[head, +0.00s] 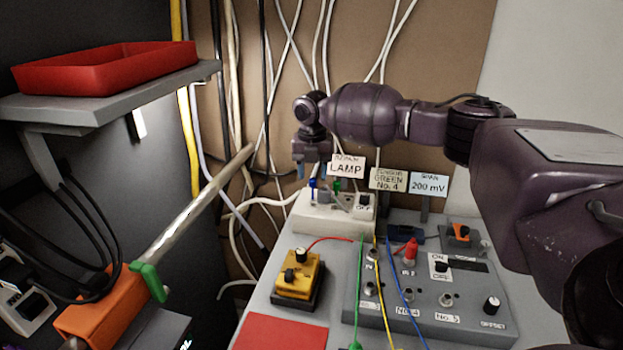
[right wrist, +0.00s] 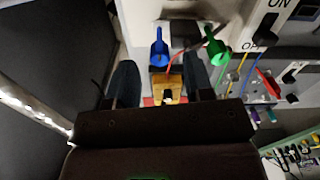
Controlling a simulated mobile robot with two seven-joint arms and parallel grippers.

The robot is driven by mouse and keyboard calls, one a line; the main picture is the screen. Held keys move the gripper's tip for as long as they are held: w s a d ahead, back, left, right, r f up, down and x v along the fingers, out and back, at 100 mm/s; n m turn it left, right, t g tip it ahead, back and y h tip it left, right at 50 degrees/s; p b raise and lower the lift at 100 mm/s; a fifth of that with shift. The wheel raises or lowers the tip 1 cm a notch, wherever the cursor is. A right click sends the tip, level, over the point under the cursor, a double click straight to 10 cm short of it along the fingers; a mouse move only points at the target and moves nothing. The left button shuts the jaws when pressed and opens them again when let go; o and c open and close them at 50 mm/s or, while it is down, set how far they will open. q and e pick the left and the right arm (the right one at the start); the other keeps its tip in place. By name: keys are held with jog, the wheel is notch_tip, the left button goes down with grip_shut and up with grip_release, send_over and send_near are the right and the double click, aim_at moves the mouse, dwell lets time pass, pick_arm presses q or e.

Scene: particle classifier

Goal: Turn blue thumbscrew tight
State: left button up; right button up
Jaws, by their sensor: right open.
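The blue thumbscrew (head: 313,188) stands on top of the white lamp box (head: 318,213) at the back of the bench. It also shows in the right wrist view (right wrist: 159,48), upright in the picture, between the lines of my two fingers and beyond their tips. My right gripper (head: 312,170) is open and empty, just above the blue thumbscrew in the head view. In the right wrist view its dark fingers (right wrist: 161,75) are apart. I see no contact with the thumbscrew. My left gripper is not in view.
A green thumbscrew (right wrist: 217,47) stands close to the right of the blue one. The LAMP sign (head: 346,168) stands close behind. A yellow box (head: 299,276) and a grey socket panel (head: 420,318) with wires lie nearer. A red tray (head: 105,70) sits on the left shelf.

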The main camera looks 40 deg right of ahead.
jog(key=shift+f, duration=1)
grip_shut()
